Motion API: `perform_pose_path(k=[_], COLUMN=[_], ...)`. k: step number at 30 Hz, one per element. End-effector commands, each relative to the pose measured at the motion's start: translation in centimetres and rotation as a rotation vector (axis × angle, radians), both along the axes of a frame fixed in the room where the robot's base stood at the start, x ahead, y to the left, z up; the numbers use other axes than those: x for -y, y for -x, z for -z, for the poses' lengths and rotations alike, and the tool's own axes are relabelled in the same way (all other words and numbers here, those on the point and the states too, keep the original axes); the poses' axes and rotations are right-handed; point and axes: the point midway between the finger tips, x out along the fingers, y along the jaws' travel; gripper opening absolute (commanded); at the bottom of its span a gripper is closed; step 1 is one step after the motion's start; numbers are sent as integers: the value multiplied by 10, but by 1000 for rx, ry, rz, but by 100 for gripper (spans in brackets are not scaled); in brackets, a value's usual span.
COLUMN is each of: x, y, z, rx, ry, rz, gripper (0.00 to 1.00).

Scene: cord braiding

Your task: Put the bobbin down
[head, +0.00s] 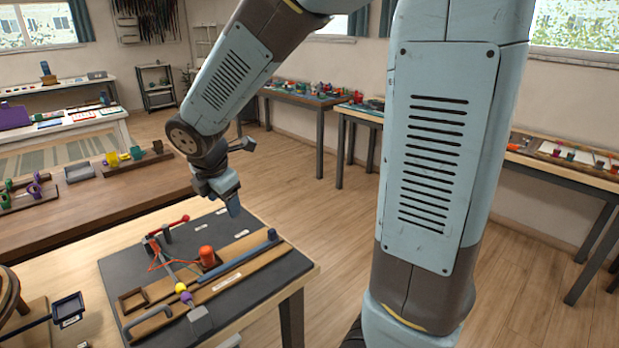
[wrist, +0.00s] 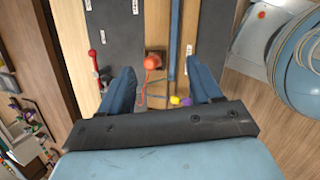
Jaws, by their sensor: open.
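The orange-red bobbin (head: 207,256) stands upright on the dark work board (head: 290,264), on or at a brown wooden piece. In the wrist view the bobbin (wrist: 152,62) lies between the lines of my two fingers, with an orange cord trailing from it. My gripper (head: 232,205) is open and empty. It hangs above the board, apart from the bobbin, which nothing holds. The open fingers also show in the wrist view (wrist: 163,72).
A blue rod (head: 240,267) lies along the board beside the bobbin. A red-handled part (head: 172,227) is behind it. Yellow (head: 181,288) and purple (head: 186,297) balls and an empty square wooden tray (head: 133,300) are nearer the front. Air around my gripper looks clear.

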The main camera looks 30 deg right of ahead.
Motion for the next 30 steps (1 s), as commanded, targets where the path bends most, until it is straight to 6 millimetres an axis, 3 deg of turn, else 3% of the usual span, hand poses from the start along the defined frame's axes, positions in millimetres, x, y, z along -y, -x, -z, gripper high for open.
perform_pose_path(k=[1, 6, 15, 24, 30], x=[15, 53, 104, 126, 130], y=[8, 38, 104, 166, 184], z=[-13, -45, -88, -110, -113], rx=[23, 78, 164, 219, 226], ry=[-51, -219, -528, -815, -901], rz=[111, 488, 1129, 1665, 1819], gripper=[64, 64, 64, 64, 64])
